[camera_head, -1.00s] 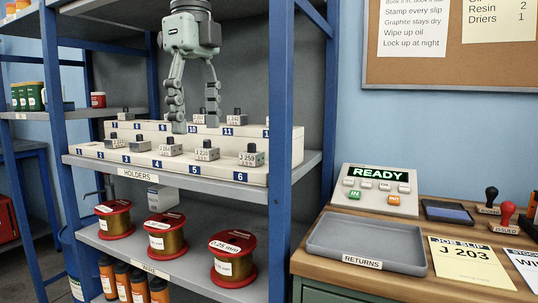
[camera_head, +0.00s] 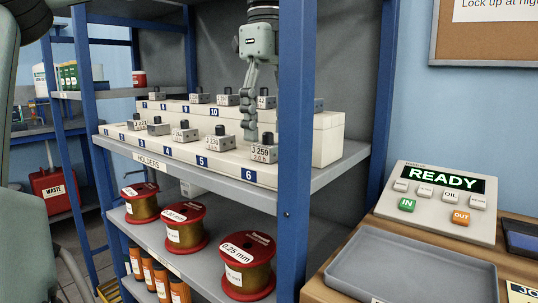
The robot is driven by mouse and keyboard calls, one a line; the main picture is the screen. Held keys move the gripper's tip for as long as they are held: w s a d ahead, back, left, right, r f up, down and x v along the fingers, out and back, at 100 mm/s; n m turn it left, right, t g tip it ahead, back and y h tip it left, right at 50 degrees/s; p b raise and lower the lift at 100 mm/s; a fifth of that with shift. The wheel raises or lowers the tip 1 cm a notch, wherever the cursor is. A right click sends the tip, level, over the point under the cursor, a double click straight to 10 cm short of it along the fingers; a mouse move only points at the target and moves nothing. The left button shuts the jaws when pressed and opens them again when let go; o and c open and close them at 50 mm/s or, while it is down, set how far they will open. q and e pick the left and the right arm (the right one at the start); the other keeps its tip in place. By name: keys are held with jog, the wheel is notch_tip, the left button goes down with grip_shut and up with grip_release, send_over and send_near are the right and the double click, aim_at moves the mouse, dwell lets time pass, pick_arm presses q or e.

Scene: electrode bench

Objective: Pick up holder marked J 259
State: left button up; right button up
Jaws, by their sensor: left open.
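The holder marked J 259 (camera_head: 264,154) is a small grey block with a dark knob, standing at position 6, the right end of the white stepped rack's front row (camera_head: 220,171). My left gripper (camera_head: 259,128) points down just behind and above it. One finger shows clearly at the holder's upper left; the other is largely hidden near the blue post. The gripper is open, with nothing seen between its fingers. Whether a finger touches the holder cannot be told. My right gripper is out of view.
The holder J 230 (camera_head: 217,142) stands to the left at position 5. A blue shelf post (camera_head: 296,150) rises close on the right. Red wire spools (camera_head: 247,265) sit on the shelf below. A grey tray (camera_head: 415,268) and a READY panel (camera_head: 440,200) are at right.

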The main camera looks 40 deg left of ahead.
pick_arm(q)
notch_tip(320, 180, down, 2)
jog(key=shift+f, duration=0.2)
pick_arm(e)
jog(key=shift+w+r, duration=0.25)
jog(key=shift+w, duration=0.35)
pick_arm(q)
grip_shut()
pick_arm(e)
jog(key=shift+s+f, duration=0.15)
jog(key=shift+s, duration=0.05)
pick_arm(q)
jog(key=shift+r, duration=0.1)
jog(key=shift+w+r, duration=0.1)
jog(key=shift+r, duration=0.45)
notch_tip(320, 180, up, 2)
jog(key=shift+r, duration=0.2)
jog(key=s+d+b, duration=0.2)
jog(key=s+b, duration=0.2)
jog(key=s, duration=1.4)
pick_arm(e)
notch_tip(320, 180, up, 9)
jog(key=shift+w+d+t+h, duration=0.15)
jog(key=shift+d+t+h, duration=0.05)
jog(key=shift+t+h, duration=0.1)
